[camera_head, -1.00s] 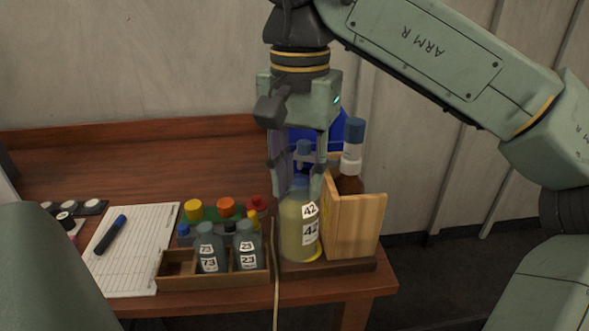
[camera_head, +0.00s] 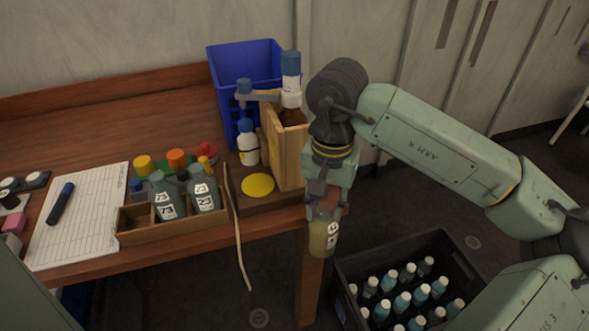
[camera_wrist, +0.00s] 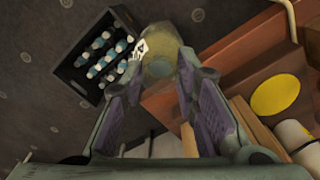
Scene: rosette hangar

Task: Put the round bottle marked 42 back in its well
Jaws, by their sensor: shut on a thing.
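The round bottle marked 42 (camera_head: 322,240), with pale yellow contents and a white label, hangs in my gripper (camera_head: 324,203). My gripper is shut on its upper part and holds it upright, just off the table's front right corner. In the wrist view the bottle (camera_wrist: 160,66) is between the fingertips (camera_wrist: 156,84), and part of its label shows. A round yellow disc (camera_head: 258,186) lies bare on the wooden stand at the table's edge.
A wooden caddy (camera_head: 190,230) with grey bottles marked 73 and 23 stands left of the stand. A cord (camera_head: 238,235) hangs over the front edge. A wooden box (camera_head: 284,150) with a brown bottle, a white bottle (camera_head: 247,148) and a blue bin (camera_head: 222,68) stand behind.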

